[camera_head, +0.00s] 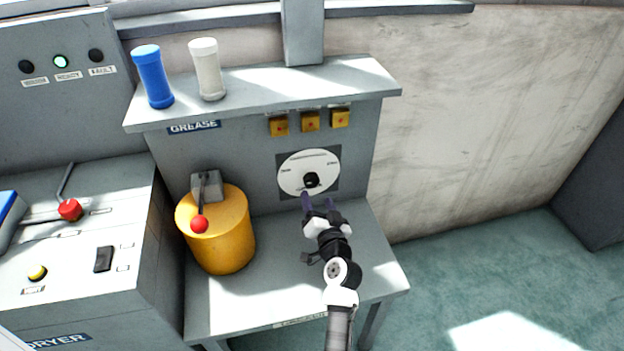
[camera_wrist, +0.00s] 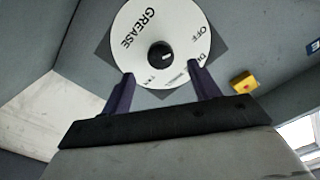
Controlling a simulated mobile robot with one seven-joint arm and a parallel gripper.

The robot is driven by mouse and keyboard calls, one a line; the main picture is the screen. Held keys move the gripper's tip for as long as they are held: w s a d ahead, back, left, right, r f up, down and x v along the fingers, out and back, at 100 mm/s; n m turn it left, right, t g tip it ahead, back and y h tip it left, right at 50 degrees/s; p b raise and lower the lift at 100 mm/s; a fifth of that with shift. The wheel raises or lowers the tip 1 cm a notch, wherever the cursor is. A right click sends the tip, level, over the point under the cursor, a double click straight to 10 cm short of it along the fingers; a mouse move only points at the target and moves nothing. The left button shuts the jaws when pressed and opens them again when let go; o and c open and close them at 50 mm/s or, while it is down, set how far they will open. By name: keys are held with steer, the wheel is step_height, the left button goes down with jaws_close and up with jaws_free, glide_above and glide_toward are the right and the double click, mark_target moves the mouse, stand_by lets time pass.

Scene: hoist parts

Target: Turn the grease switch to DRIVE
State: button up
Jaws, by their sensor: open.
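The grease switch is a black knob (camera_head: 311,180) on a round white dial (camera_head: 295,160), set on a dark square plate on the upright grey panel. My gripper (camera_head: 319,203) is just below and in front of the knob. In the wrist view its two dark fingers (camera_wrist: 160,86) are apart, with their tips short of the knob and nothing between them. I cannot tell the knob's setting.
A yellow drum (camera_head: 228,240) with a red-knobbed lever (camera_head: 200,224) stands left of my gripper on the grey bench (camera_head: 275,300). Several yellow buttons (camera_head: 310,122) sit above the dial. A shelf (camera_head: 260,90) overhead holds a blue cylinder (camera_head: 153,78) and a white cylinder (camera_head: 207,70).

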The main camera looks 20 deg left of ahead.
mark_target(311, 184)
steer(key=p+x, duration=0.1)
steer(key=x, duration=0.6)
steer(key=shift+w+a+p, duration=0.2)
steer(key=shift+p, duration=0.1)
steer(key=shift+c, duration=0.4)
steer(key=c, duration=0.9)
steer(key=shift+m, duration=0.3)
steer(key=m, duration=0.3)
steer(key=shift+r+m+p, duration=0.1)
steer(key=shift+m+p, duration=0.2)
steer(key=shift+p, duration=0.05)
steer(key=shift+m+p, duration=0.55)
steer(key=shift+m, duration=1.65)
